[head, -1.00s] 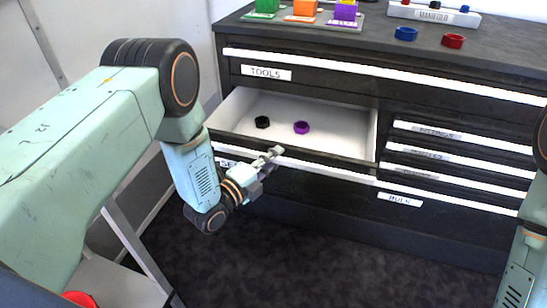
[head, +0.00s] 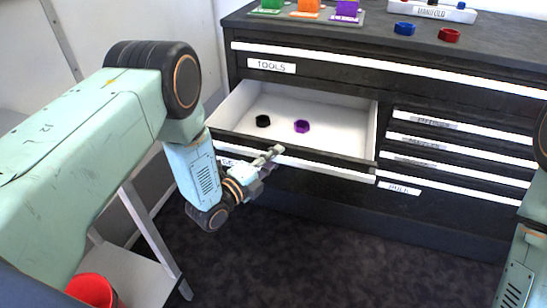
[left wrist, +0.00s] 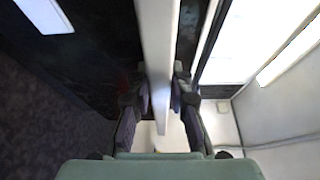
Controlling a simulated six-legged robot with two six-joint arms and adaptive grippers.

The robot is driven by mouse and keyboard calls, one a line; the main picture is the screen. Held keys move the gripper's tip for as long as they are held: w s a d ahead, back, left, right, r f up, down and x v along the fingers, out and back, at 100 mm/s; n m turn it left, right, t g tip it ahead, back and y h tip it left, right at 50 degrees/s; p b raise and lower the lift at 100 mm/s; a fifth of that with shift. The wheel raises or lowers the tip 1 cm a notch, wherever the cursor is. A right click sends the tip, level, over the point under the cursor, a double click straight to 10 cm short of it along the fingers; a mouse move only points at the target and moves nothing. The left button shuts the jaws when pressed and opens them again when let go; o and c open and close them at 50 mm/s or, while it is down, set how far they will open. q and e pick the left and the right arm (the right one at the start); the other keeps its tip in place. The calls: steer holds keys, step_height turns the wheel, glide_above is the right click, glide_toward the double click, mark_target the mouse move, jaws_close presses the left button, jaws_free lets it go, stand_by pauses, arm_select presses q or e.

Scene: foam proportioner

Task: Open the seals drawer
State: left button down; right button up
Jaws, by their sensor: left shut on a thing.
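The seals drawer (head: 335,127) is pulled out of the black cabinet, its white inside showing in the head view. A black ring (head: 263,121) and a purple ring (head: 302,126) lie on its floor. My left gripper (head: 275,153) is at the left part of the drawer's front edge, over part of its label. In the left wrist view the fingers (left wrist: 160,100) stand on both sides of the white handle strip (left wrist: 156,45) and are shut on it. Of my right arm only a part shows at the right edge of the head view; its gripper is out of view.
The cabinet top (head: 380,35) bears colored blocks on a tray, a blue ring (head: 404,28), a red ring (head: 449,35) and a white manifold. Narrow shut drawers (head: 460,150) are at the right. A red container (head: 92,290) stands at lower left. Dark floor before the cabinet is clear.

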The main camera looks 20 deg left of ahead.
arm_select(q)
steer(key=shift+w, duration=0.15)
steer(key=c, duration=1.2)
jaws_free()
steer(key=v, duration=1.2)
